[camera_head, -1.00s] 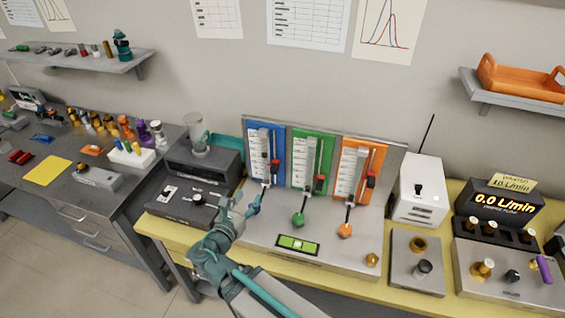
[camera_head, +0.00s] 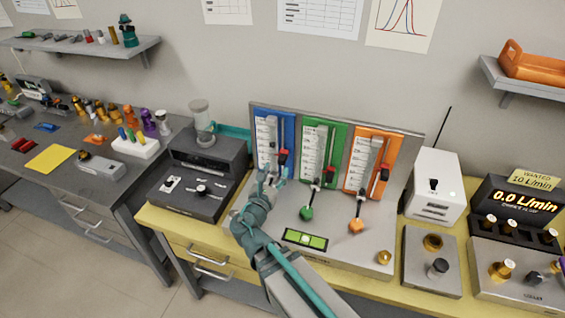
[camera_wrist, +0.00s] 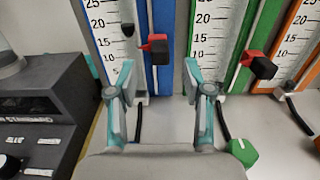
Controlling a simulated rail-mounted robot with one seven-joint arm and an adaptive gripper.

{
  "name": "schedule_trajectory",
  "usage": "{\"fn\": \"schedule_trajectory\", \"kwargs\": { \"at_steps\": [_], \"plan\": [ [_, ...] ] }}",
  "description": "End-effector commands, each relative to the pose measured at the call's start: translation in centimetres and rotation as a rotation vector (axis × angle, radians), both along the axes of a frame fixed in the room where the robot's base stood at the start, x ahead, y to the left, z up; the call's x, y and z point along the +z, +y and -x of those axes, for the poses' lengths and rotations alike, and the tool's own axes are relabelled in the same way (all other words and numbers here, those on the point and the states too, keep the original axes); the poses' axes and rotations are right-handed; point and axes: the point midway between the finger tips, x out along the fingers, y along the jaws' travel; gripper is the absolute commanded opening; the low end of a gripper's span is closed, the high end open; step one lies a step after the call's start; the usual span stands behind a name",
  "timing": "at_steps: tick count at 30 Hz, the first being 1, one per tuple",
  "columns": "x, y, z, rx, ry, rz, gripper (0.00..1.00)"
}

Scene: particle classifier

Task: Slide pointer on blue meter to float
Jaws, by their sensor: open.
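The blue meter (camera_head: 261,118) is the leftmost of three panels on the grey stand. In the wrist view its blue board (camera_wrist: 164,80) carries a white scale. Its pointer (camera_wrist: 157,47), a black block with a red part, sits on a vertical rod right of the scale. A small dark piece (camera_wrist: 128,30), probably the float, shows over the scale, a little higher in the picture than the pointer. My gripper (camera_wrist: 158,82) is open and empty, its fingers either side of the blue board's lower part, below the pointer. In the head view my gripper (camera_head: 270,183) hides the meter's bottom.
A green meter (camera_head: 320,137) and an orange meter (camera_head: 375,148) stand right of the blue one, with their own red pointers. A green knob (camera_wrist: 242,151) lies low, right of my gripper. A dark box (camera_head: 206,158) stands left. A green level (camera_head: 305,239) lies in front.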

Motion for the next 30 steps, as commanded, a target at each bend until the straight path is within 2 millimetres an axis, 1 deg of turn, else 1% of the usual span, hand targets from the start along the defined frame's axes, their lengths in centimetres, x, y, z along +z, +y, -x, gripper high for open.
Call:
{"fn": "schedule_trajectory", "kwargs": {
  "at_steps": [1,3,6,10,15,24,25,26,30],
  "plan": [
    [0.5,-0.2,-1.4,-0.004,0.001,0.002,0.5],
    [0.5,-0.5,-2.6,-0.003,0.002,0.002,0.5],
    [0.5,-1.0,-4.1,-0.003,0.0,0.001,0.5],
    [0.4,-1.5,-5.6,-0.002,0.001,0.002,0.5],
    [0.3,-1.8,-6.5,-0.001,0.0,0.001,0.5],
    [0.2,-1.9,-6.7,0.0,0.0,0.001,0.5],
    [0.2,-1.9,-6.7,0.0,0.0,0.001,0.48],
    [0.3,-1.9,-6.7,0.0,0.0,0.001,0.43],
    [0.3,-1.9,-6.7,0.0,0.0,0.001,0.2]
  ]
}}
